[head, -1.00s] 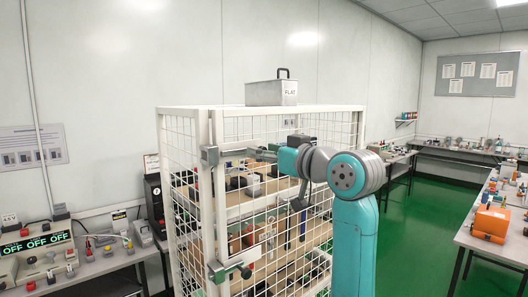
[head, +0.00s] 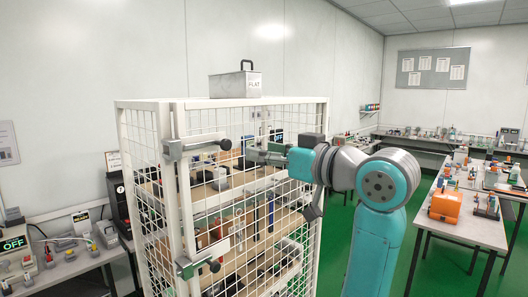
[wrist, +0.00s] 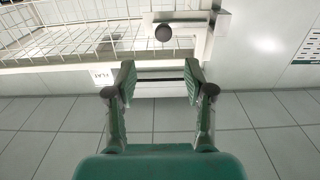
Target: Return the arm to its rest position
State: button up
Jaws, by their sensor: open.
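My teal and grey arm (head: 376,240) stands folded in front of the white wire cage at the right. My gripper (wrist: 158,80) is open, with nothing between its two green fingers in the wrist view. In the head view it points left across the cage front, near the upper latch (head: 197,146). In the wrist view a latch with a dark round knob (wrist: 163,33) lies beyond the fingertips, apart from them.
The wire cage (head: 222,103) holds several testers on shelves, and a lidded grey box (head: 234,85) stands on top. A lower latch (head: 197,267) sticks out in front. A bench (head: 462,228) with orange devices is at the right. Green floor (head: 332,240) shows between.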

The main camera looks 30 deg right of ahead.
jog(key=shift+f, duration=0.1)
notch_tip(320, 180, down, 32)
jog(key=s+a+r+m+h, duration=0.1)
jog(key=a+m+h, duration=0.2)
jog(key=m, duration=0.3)
jog(key=s+a+f+m+h, duration=0.1)
jog(key=s+a+f+h, duration=0.15)
jog(key=s+f, duration=1.2)
jog(key=s+a+f+n+g, duration=0.1)
jog(key=s+f, duration=0.2)
jog(key=s, duration=1.1)
jog(key=s+a+f+n+g, duration=0.1)
jog(key=s+a+f+n, duration=0.1)
jog(key=s, duration=1.2)
jog(key=shift+s+a+f, duration=0.25)
jog(key=shift+s+f, duration=0.05)
jog(key=shift+f, duration=0.15)
